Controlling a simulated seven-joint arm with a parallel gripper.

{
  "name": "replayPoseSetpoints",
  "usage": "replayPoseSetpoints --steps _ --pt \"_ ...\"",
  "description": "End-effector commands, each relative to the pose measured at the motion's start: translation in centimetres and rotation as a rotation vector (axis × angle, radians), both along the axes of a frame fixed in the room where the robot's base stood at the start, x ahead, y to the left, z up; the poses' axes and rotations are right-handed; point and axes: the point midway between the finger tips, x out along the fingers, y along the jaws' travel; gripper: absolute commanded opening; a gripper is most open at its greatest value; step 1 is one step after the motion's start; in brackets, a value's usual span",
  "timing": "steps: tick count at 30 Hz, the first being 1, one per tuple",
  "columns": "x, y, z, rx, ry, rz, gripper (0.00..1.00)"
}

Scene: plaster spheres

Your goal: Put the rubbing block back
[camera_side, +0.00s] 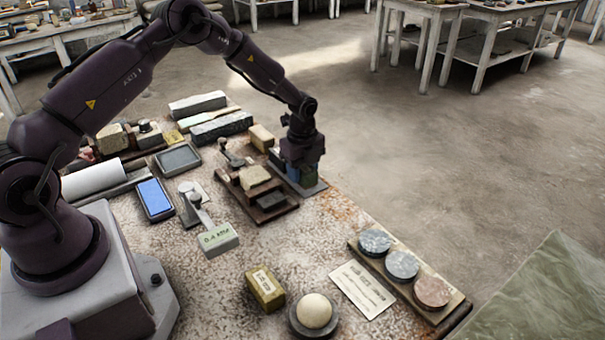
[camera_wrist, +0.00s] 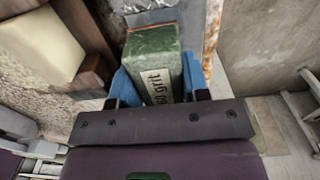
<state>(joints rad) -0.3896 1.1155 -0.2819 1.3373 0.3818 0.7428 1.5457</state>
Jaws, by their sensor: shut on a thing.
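In the side view my gripper (camera_side: 300,176) points down at the table's far right edge, shut on the block (camera_side: 309,180), which is mostly hidden by the fingers. A flat grey plate (camera_side: 313,191) lies right under it; I cannot tell whether the block touches it. A wooden stand (camera_side: 272,212) with a cream block (camera_side: 254,177) is just left of my gripper.
A tan block (camera_side: 261,138) and long grey stone bars (camera_side: 222,127) lie behind. In front are a labelled grey-green block (camera_side: 219,240), a yellowish box (camera_side: 265,288), a plaster sphere (camera_side: 314,311) and a rack with three discs (camera_side: 402,265). The table edge drops off at right.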

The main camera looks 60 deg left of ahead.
Motion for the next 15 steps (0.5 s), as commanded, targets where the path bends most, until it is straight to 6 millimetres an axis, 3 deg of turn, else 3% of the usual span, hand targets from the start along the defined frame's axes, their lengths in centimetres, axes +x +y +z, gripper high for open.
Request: replayPoseSetpoints --steps 3,15 --pt "0.08 -0.02 -1.17 0.001 -0.003 -0.001 0.16" --pt "0.05 -0.03 -1.64 0.001 -0.003 0.0 0.16"
